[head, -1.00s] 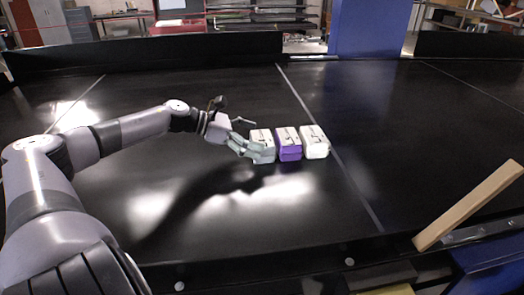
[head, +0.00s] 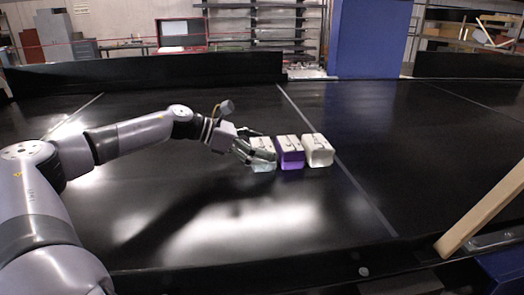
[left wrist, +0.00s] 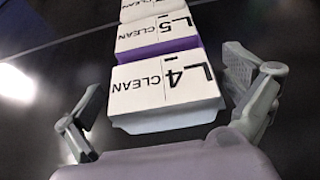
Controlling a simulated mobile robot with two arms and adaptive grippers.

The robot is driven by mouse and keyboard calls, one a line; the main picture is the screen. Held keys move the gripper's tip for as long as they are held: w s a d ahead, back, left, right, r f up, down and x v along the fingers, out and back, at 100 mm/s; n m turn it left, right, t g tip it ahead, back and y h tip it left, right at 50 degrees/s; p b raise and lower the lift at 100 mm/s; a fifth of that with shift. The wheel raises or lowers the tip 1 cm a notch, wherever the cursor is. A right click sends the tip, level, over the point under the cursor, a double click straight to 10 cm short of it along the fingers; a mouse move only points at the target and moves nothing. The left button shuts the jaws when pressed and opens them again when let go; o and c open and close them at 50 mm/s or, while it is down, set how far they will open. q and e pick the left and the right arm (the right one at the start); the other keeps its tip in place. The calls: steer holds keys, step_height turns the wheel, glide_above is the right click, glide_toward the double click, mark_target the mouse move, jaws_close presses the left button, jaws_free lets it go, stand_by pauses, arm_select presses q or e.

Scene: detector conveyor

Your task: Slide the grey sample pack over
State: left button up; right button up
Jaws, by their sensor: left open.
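Three small packs stand in a row on the black belt. The nearest to my left gripper (head: 258,146) is a pale grey pack (head: 264,167) with a white top. In the left wrist view this grey pack (left wrist: 165,92) reads "L4 CLEAN". My left gripper is open, with one finger on each side of it; a gap shows at the left finger, and I cannot tell whether the right finger touches. A purple pack (head: 291,160), marked L5 in the left wrist view (left wrist: 158,38), stands beyond it. A whitish pack (head: 319,156) is at the far end. My right gripper is out of view.
A thin pale seam line (head: 345,170) crosses the black belt (head: 420,150) just right of the packs. A low black wall (head: 150,70) runs along the back, with a blue pillar (head: 360,40) behind. A tan bar (head: 485,210) slants at the front right.

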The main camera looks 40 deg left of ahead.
arm_select(q)
steer(key=shift+c, duration=0.4)
steer(key=c, duration=1.3)
